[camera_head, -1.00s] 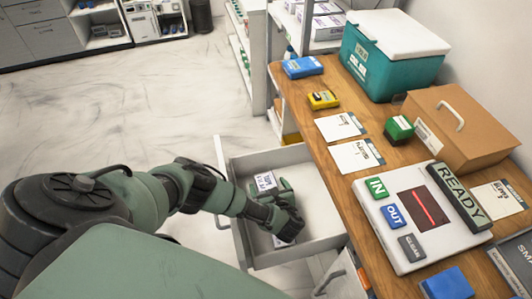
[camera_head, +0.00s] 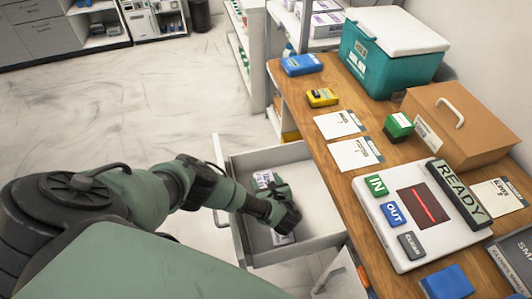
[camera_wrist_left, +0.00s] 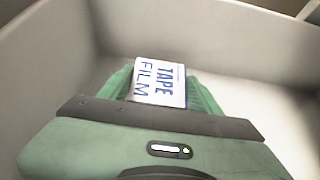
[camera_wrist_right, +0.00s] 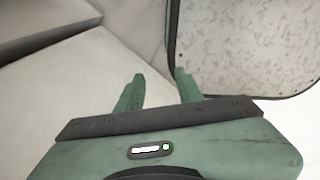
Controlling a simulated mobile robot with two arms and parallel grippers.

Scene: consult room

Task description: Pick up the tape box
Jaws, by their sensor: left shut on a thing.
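The tape box (camera_wrist_left: 159,82) is white with blue "TAPE FILM" lettering. In the left wrist view it sits between the green fingers of my left gripper (camera_wrist_left: 162,90), which is shut on it. I cannot tell whether the box touches the drawer floor. My right gripper (camera_wrist_right: 158,92) is open and empty, seen only in the right wrist view.
The wooden counter (camera_head: 350,195) stands right of the drawer. On it are a white panel with IN, OUT and CLEAR buttons (camera_head: 425,250), cards, a green box (camera_head: 398,126), a brown case (camera_head: 465,125) and a teal cooler (camera_head: 385,65). Open floor lies to the left.

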